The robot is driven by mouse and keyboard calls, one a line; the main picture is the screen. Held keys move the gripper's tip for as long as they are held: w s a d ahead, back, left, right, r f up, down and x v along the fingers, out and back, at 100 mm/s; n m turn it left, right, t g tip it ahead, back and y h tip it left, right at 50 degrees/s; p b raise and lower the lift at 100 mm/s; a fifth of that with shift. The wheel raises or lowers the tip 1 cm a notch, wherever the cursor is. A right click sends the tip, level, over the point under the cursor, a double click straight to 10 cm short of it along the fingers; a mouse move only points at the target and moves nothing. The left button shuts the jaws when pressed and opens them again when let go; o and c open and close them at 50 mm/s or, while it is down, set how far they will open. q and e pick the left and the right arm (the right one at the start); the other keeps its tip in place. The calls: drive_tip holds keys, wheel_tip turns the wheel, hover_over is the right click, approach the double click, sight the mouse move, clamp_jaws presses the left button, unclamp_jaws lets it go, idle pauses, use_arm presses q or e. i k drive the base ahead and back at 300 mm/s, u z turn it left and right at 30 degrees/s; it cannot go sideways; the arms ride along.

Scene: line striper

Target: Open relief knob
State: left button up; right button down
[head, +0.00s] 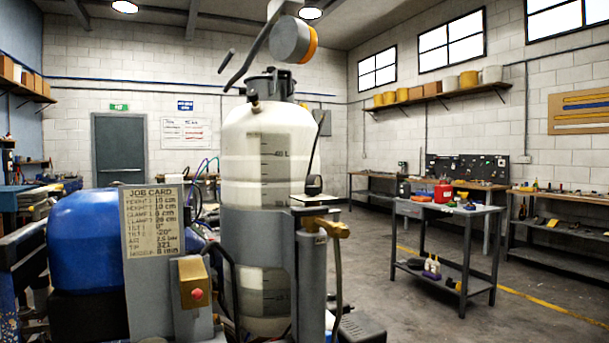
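The line striper stands close in front of me, with a tall translucent white tank (262,145) with level marks and a black cap (268,86). A brass block (193,281) with a small red knob-like part (197,294) sits at its lower front. A brass fitting (322,226) is on the grey column right of the tank. A grey disc with an orange rim (290,40) is above the tank. No part is labelled as the relief knob, so I cannot tell which one it is. Neither of my grippers is in view.
A job card (153,222) stands before a blue rounded housing (82,240) on the left. A grey cart (448,211) holding small items and a red can stands at right. Workbenches (560,197) line the right wall. Floor between the striper and cart is open.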

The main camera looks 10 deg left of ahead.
sight(252, 95)
drive_tip(key=k, duration=0.5)
drive_tip(key=z, duration=0.85)
drive_tip(key=i, duration=0.95)
drive_tip(key=u, duration=2.5)
